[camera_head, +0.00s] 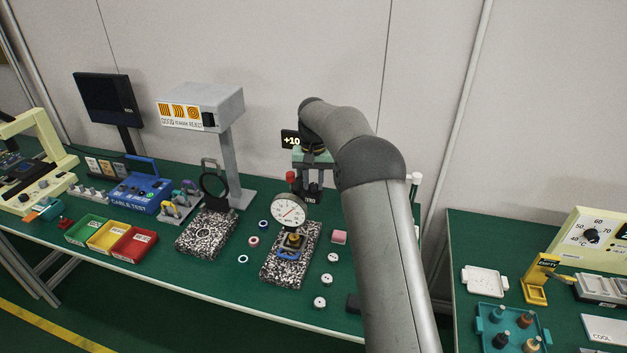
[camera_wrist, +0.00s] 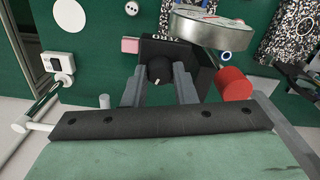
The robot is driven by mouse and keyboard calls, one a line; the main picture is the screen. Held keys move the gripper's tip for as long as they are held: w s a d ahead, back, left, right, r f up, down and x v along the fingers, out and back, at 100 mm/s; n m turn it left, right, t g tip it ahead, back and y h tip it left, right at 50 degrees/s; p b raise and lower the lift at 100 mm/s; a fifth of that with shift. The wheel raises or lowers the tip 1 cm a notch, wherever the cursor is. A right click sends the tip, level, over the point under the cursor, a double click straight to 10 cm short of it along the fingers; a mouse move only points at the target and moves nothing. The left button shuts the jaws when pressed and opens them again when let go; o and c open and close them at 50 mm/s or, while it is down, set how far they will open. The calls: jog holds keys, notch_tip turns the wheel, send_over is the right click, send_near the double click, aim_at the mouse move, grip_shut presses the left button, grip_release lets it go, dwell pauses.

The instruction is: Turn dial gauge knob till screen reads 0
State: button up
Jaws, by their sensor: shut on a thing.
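In the wrist view the black knob (camera_wrist: 158,70), with a pale pointer mark, sits on a dark box labelled ZERO. My gripper (camera_wrist: 160,84) has its two grey fingers on either side of this knob, shut on it. In the head view my gripper (camera_head: 313,188) points down at the ZERO box, and the knob is hidden there. The dark screen (camera_head: 290,140) behind my arm shows +10; its right end is hidden, so further digits cannot be told. The round white dial gauge (camera_head: 289,211) stands left of my gripper, over a speckled block (camera_head: 270,268).
A red cylinder (camera_wrist: 235,83) stands close beside my right finger in the wrist view. Several small white discs and a pink block (camera_head: 339,237) lie right of the speckled block. A magnifier stand (camera_head: 214,185) and coloured bins (camera_head: 107,237) are further left.

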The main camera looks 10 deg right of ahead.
aim_at(314, 184)
jog(key=m+p, duration=0.1)
jog(key=m, duration=0.6)
jog(key=shift+r, duration=0.1)
jog(key=m+p, duration=0.1)
jog(key=m, duration=0.6)
dwell(0.4)
jog(key=o, duration=1)
notch_tip(314, 184, up, 17)
jog(key=shift+r, duration=0.15)
